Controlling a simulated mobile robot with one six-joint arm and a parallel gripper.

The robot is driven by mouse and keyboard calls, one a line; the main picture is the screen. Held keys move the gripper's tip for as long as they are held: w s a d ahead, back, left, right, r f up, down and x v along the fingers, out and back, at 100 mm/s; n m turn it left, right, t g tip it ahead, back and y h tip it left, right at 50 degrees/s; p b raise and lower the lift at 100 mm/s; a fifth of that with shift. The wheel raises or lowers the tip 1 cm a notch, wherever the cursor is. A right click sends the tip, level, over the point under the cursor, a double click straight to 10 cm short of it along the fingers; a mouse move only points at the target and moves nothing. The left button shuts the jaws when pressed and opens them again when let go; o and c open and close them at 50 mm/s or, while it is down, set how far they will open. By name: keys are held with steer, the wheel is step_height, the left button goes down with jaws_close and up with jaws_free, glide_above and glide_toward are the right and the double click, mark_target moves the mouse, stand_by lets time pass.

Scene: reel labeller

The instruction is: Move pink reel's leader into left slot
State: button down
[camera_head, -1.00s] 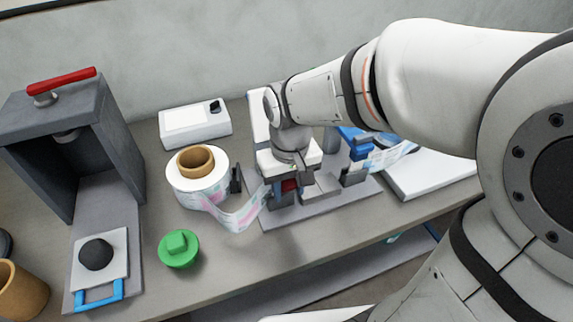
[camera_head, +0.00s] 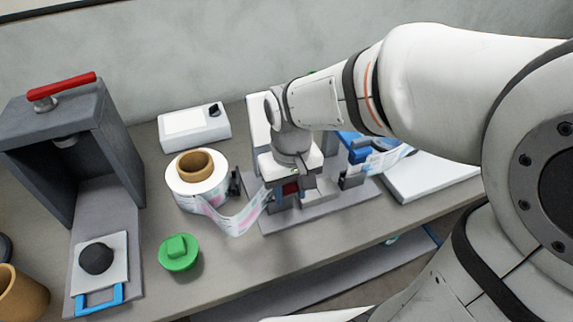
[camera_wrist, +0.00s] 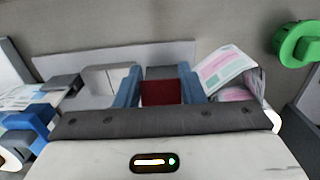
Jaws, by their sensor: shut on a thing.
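The pink reel (camera_head: 182,187) is a white roll with a brown core, standing left of my gripper. Its pink-and-blue printed leader (camera_head: 238,217) curves from the reel to my gripper (camera_head: 288,198); the wrist view also shows this leader (camera_wrist: 225,72) beside one finger. In the wrist view my gripper (camera_wrist: 160,88) is shut on a dark red piece (camera_wrist: 160,93) between its blue fingers. It appears to be the leader's end, though the join is hidden. The gripper is over the labeller's grey base plate (camera_head: 290,222). I cannot make out the left slot clearly.
A second printed strip (camera_head: 385,158) lies by a blue part (camera_head: 358,150) right of my gripper. A green knobbed disc (camera_head: 179,253) lies in front of the reel. A grey press (camera_head: 100,125) with a red handle stands left. A white box (camera_head: 194,128) is behind.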

steer(key=shift+r, duration=0.25)
steer(key=shift+f, duration=0.15)
steer(key=shift+f+b, duration=0.55)
steer(key=shift+f, duration=0.1)
steer(key=shift+r, duration=0.1)
steer(key=shift+s+r+p, duration=0.25)
steer(key=shift+p, duration=0.15)
steer(key=c, duration=0.9)
jaws_free()
steer(key=shift+o, duration=0.2)
